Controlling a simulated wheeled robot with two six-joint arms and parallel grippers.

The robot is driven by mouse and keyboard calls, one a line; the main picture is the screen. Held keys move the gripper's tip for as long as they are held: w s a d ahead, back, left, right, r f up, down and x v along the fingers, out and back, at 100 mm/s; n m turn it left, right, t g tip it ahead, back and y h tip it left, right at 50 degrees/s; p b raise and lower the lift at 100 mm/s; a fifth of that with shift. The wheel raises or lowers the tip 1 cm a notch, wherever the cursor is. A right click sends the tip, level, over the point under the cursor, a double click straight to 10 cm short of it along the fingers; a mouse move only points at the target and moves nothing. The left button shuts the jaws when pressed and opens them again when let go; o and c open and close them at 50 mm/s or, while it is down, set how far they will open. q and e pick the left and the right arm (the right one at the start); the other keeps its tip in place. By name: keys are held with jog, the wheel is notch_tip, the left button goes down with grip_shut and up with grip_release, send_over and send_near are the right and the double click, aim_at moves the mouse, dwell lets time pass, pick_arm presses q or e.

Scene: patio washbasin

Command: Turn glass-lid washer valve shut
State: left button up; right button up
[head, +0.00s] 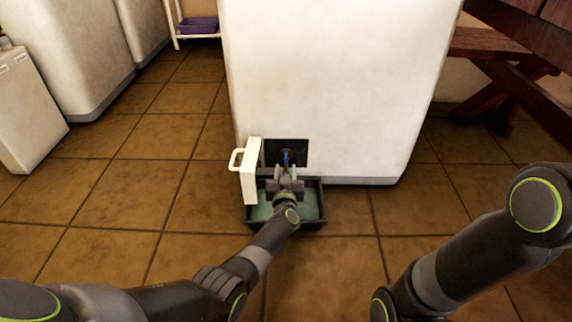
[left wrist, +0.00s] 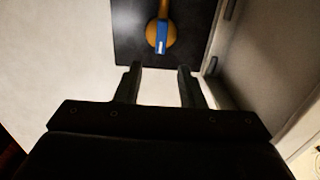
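The white washer (head: 335,80) stands ahead, and its top and lid are out of view. Low on its front is a dark recess (head: 299,152) with a small white door (head: 249,185) swung open on the left. Inside is the valve, an orange-brown round body with a blue handle (head: 287,158). In the left wrist view the blue handle (left wrist: 161,38) points toward my gripper. My left gripper (left wrist: 159,68) is open and empty, its two fingers apart just short of the handle. It also shows in the head view (head: 287,172). My right gripper is out of view.
A dark tray (head: 318,215) with a greenish inside sits on the tiles under the recess, below my left gripper. A dark red wooden bench (head: 500,75) stands at right. Other white appliances (head: 75,50) stand at left. A purple bin (head: 198,25) sits on a rack behind.

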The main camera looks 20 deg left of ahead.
aim_at(286, 155)
pick_arm(q)
jog(key=b+x, duration=0.1)
jog(key=x, duration=0.1)
jog(key=b+x, duration=0.2)
jog(key=shift+w+a+f, duration=0.1)
jog(key=shift+w+f, duration=0.1)
jog(key=shift+w, duration=0.2)
jog(key=shift+b+x, duration=0.8)
jog(key=shift+b, duration=0.15)
jog(key=shift+w+r, duration=0.15)
jog(key=shift+r, duration=0.05)
jog(key=shift+a, duration=0.1)
jog(key=shift+c, duration=0.2)
grip_shut()
